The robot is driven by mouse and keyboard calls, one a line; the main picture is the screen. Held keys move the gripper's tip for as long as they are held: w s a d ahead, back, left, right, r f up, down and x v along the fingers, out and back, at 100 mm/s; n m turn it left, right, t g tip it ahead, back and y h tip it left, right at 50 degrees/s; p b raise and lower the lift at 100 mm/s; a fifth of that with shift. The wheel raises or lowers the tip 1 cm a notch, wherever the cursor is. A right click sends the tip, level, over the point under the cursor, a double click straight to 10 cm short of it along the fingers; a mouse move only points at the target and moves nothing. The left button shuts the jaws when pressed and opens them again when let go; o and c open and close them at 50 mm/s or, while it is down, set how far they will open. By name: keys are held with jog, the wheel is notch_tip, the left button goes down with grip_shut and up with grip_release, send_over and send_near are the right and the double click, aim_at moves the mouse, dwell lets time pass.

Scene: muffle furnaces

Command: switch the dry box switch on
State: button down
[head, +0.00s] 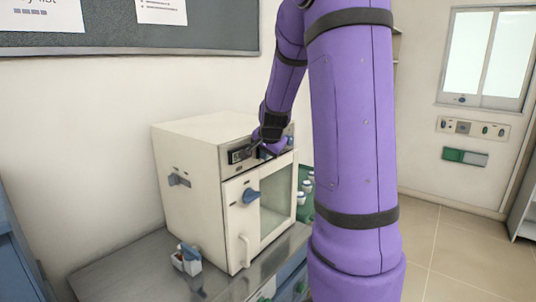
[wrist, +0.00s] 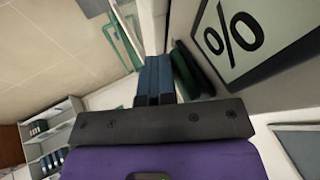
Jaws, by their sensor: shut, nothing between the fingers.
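The dry box (head: 187,190) is a cream cabinet with a glass door, standing on a metal bench. Its front top panel has a dark display (head: 238,156); the wrist view shows a large "%" on a pale display (wrist: 240,32). My gripper (wrist: 153,72) is shut and empty, its blue fingers pointing along the panel. A dark green part, seemingly the switch (wrist: 190,72), is just right of the fingertips in the wrist view. I cannot tell whether they touch, nor which way it is set. In the head view my wrist hides most of this area.
The door has a blue latch (head: 251,195) and a white handle (head: 245,251).

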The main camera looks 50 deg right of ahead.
jog(key=shift+r, duration=0.2)
jog(key=shift+r, duration=0.65)
